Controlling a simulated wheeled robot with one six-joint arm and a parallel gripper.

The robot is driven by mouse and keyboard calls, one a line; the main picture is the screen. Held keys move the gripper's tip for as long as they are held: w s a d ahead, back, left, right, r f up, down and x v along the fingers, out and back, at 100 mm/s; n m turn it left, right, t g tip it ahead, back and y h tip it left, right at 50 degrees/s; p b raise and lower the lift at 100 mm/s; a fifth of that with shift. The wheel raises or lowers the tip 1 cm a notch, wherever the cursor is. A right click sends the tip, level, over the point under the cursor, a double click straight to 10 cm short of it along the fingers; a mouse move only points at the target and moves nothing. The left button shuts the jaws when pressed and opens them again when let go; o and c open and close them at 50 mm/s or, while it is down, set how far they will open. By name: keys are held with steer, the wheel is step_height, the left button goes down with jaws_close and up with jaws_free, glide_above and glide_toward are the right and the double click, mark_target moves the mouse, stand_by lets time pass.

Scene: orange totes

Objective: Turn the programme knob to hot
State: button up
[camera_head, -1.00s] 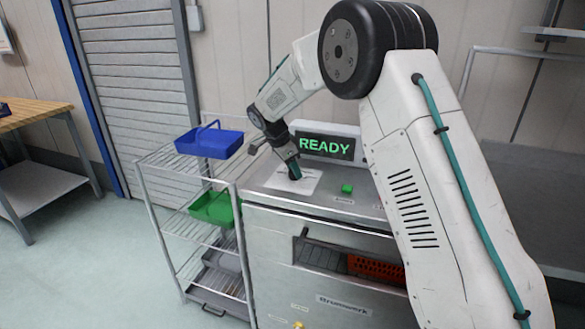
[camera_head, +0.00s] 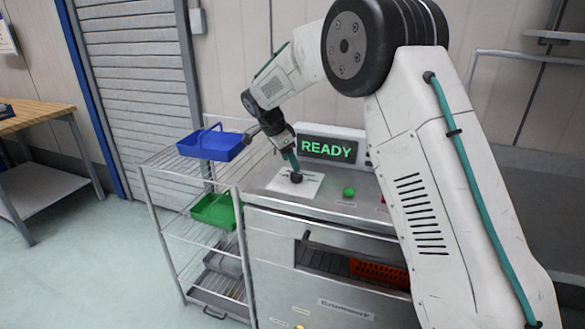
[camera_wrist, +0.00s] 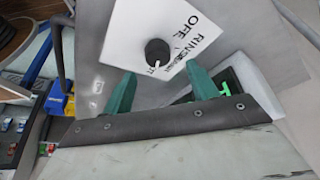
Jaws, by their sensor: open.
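The programme knob (camera_head: 296,177) is a round black knob on a white label plate (camera_head: 312,186) on top of the steel machine. In the wrist view the knob (camera_wrist: 157,52) sits just beyond my fingertips, on the plate with OFF and RINSE printed on it. Other printing beside the knob is too small or covered to read, and I cannot tell which mark the knob points at. My gripper (camera_head: 291,160) is just above the knob, apart from it. In the wrist view my gripper (camera_wrist: 160,78) has its two green fingers spread wide with nothing between them.
A display reading READY (camera_head: 328,149) stands behind the plate. A green button (camera_head: 348,192) is to the right. A wire rack (camera_head: 160,200) with a blue basket (camera_head: 211,144) and a green bin (camera_head: 213,210) stands left. An orange crate (camera_head: 378,272) shows in the machine's front opening.

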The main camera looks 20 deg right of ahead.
steer(key=v, duration=0.3)
steer(key=s+f+n, duration=0.1)
steer(key=n, duration=0.1)
steer(key=s+f+n, duration=0.1)
steer(key=n, duration=0.1)
steer(key=shift+s+a+f+n+g, duration=0.15)
steer(key=shift+s+f+n+g, duration=0.15)
steer(key=shift+s+f+g, duration=0.1)
steer(key=s+n, duration=0.1)
steer(key=s, duration=0.1)
steer(key=s+n, duration=0.1)
steer(key=s+r+n, duration=0.1)
steer(key=s, duration=0.1)
steer(key=shift+s+d+g+y, duration=0.3)
steer(key=shift+d+g+y, duration=0.05)
steer(key=shift+g+y, duration=0.05)
steer(key=s+d+r+n+y, duration=0.1)
steer(key=s+d+r+n, duration=0.1)
steer(key=s, duration=1.1)
steer(key=s+d+r+n+t+y, duration=0.1)
steer(key=s+d+r+n, duration=0.1)
steer(key=s, duration=1.2)
steer(key=s+d+r+n+t+y, duration=0.1)
steer(key=s+r+n, duration=0.3)
steer(key=s, duration=0.9)
steer(key=shift+s+d+n+y, duration=0.15)
steer(key=shift+d+n+y, duration=0.15)
steer(key=shift+d+n, duration=0.15)
